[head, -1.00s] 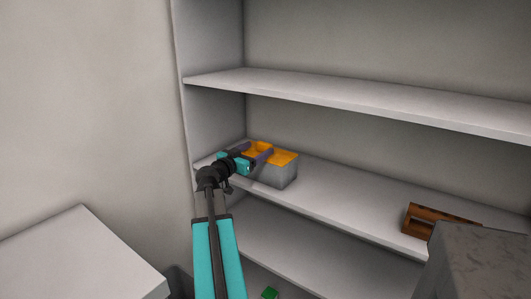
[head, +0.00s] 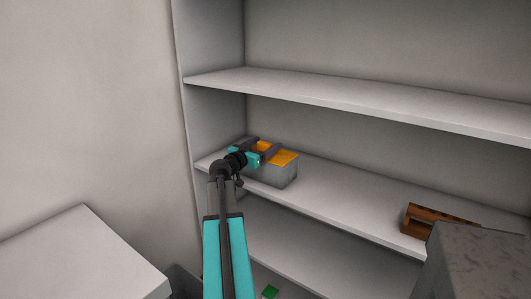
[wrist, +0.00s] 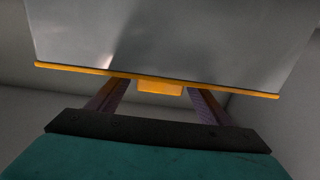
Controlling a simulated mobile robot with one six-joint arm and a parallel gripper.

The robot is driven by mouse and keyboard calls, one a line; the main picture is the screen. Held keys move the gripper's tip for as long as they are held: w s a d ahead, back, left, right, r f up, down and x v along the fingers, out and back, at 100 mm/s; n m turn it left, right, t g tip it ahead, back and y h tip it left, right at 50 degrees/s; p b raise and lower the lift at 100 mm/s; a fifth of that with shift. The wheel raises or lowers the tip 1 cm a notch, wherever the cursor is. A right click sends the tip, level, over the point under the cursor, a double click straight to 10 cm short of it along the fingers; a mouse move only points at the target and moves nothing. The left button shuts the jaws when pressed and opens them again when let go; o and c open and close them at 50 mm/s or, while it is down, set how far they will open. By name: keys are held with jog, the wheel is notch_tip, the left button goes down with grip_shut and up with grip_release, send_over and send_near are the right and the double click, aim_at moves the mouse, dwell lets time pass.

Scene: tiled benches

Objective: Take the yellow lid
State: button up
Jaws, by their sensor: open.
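The yellow lid (head: 286,157) sits on top of a grey box (head: 278,176) at the left end of the middle shelf. In the wrist view the lid shows edge-on as a thin yellow strip (wrist: 70,69) along the grey box wall (wrist: 170,38), with a short yellow knob (wrist: 160,87) at its middle. My gripper (head: 262,149) is open at the lid, its arm crossing in front of the box's left part. In the wrist view its two dark purple fingers stand either side of the knob, with gaps showing. The fingertips are hidden behind the lid's edge.
The upper shelf (head: 360,98) runs above the box. A brown slotted wooden object (head: 432,221) lies further right on the middle shelf (head: 340,201). A grey block (head: 480,262) fills the lower right. A small green thing (head: 270,292) lies low down. A white bench (head: 75,255) stands left.

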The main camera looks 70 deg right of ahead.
jog(key=shift+p+x, duration=0.55)
jog(key=shift+x, duration=1.55)
jog(key=shift+r, duration=0.1)
jog(key=c, duration=1.2)
jog(key=shift+o, duration=0.2)
jog(key=shift+r, duration=0.1)
jog(key=shift+r+b, duration=0.35)
jog(key=shift+r, duration=1.1)
jog(key=shift+s+a+r, duration=0.1)
jog(key=shift+r, duration=0.15)
jog(key=s+a+r+b, duration=0.1)
jog(key=s+a+b, duration=0.1)
jog(key=s+a, duration=0.7)
jog(key=a, duration=0.3)
jog(key=shift+s+a+r, duration=0.2)
jog(key=shift+s, duration=0.2)
